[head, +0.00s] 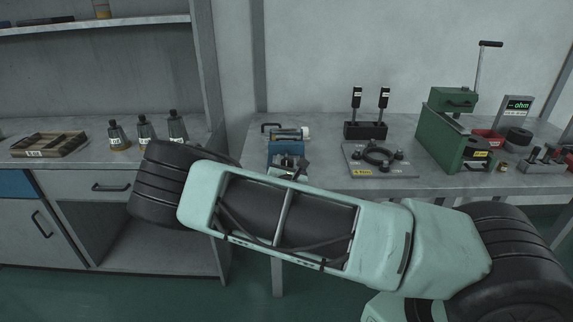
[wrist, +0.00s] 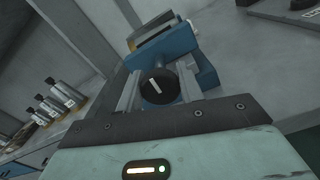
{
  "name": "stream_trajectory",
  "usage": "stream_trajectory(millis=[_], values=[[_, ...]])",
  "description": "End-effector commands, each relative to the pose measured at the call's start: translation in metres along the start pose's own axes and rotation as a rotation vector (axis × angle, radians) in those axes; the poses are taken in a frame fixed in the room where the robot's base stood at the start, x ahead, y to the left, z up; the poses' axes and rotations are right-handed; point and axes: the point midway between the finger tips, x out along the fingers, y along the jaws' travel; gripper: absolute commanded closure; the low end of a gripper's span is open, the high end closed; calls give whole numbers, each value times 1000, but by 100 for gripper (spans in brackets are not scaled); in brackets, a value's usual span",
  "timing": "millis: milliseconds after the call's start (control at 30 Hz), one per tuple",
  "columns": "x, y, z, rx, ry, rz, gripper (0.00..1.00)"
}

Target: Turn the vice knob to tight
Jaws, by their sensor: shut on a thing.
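The blue vice (head: 287,152) stands at the left front of the workbench, partly hidden by my arm in the head view. It also shows in the wrist view (wrist: 204,66). Its round black knob (wrist: 159,87) has a white pointer mark and faces the wrist camera. My gripper (wrist: 160,90) is shut on the knob, with one pale finger on each side of it. The mark on the knob is tilted slightly from upright.
Several dark bottles (head: 145,133) and a wooden tray (head: 50,145) stand on the left counter.

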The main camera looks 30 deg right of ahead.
Motion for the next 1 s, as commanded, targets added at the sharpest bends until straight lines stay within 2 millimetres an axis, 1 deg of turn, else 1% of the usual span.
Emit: stream_trajectory(millis=[267,1000], values=[[0,-1,-2,168,1,-1,86],[0,-3,-2,869,0,-2,86]])
